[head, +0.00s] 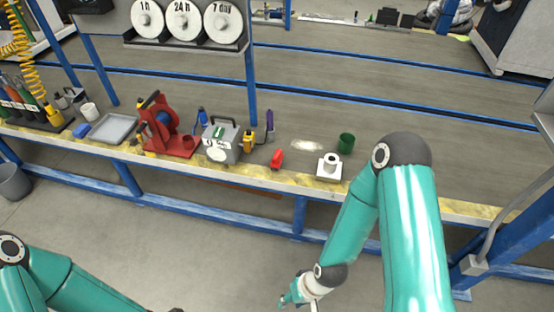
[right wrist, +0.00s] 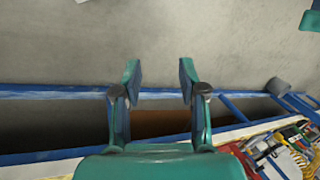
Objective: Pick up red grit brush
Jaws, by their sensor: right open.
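A small red object (head: 277,158), which looks like the red grit brush, lies near the front edge of the bench in the head view. My right gripper (head: 297,302) hangs low in front of the bench, at the bottom of the head view, well short of the red object. In the right wrist view my right gripper (right wrist: 160,75) is open and empty, with its fingers apart over floor. My left arm comes in at the lower left of the head view; its gripper is out of the picture.
A white block with a ring (head: 329,168) and a green cup (head: 346,143) stand right of the red object. A grey box (head: 221,142), a yellow item (head: 249,141) and a red stand (head: 168,130) are left. A blue rail (head: 220,206) runs below the bench.

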